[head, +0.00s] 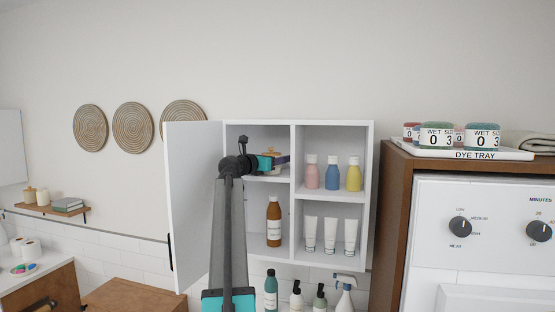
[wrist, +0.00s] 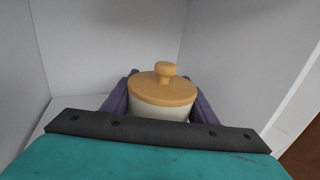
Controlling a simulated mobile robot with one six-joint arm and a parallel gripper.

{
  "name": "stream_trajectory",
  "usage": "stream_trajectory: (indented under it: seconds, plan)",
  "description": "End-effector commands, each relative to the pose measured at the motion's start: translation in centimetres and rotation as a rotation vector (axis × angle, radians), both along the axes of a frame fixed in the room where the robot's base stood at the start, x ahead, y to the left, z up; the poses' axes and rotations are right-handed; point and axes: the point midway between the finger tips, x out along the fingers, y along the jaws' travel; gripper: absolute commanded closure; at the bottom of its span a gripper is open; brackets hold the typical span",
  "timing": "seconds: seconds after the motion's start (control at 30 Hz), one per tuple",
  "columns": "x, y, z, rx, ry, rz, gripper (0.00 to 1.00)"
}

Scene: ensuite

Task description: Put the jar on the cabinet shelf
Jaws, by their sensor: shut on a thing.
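The jar is cream with an orange-tan lid and a round knob. In the wrist view the jar (wrist: 162,92) stands upright between the purple fingers of my gripper (wrist: 162,106), which are shut on it. In the head view my gripper (head: 277,161) is in the upper left compartment of the white wall cabinet (head: 368,195), with the jar mostly hidden behind it. The shelf (head: 268,178) of that compartment lies just below the gripper. I cannot tell whether the jar's base touches the shelf. The cabinet door (head: 193,205) is open to the left.
An amber bottle (head: 274,222) stands in the lower left compartment. The upper right holds coloured bottles (head: 332,174); the lower right holds white tubes (head: 330,235). A centre divider (head: 292,190) borders the compartment. A brown cabinet (head: 391,220) stands at the right.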

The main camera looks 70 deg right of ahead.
Motion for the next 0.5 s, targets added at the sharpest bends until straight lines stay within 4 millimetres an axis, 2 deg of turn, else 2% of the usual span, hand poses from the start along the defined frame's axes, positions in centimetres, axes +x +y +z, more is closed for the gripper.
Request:
stream_trajectory:
  seconds: [0.03,0.07,0.17,0.5]
  plan:
    - [-0.01,0.03,-0.07,-0.001,0.000,0.000,0.75]
    - [-0.01,0.00,-0.12,0.000,0.000,0.000,0.44]
    - [0.00,0.00,-0.10,0.000,0.000,0.000,0.28]
    - [0.00,-0.01,0.00,0.000,0.000,0.000,0.28]
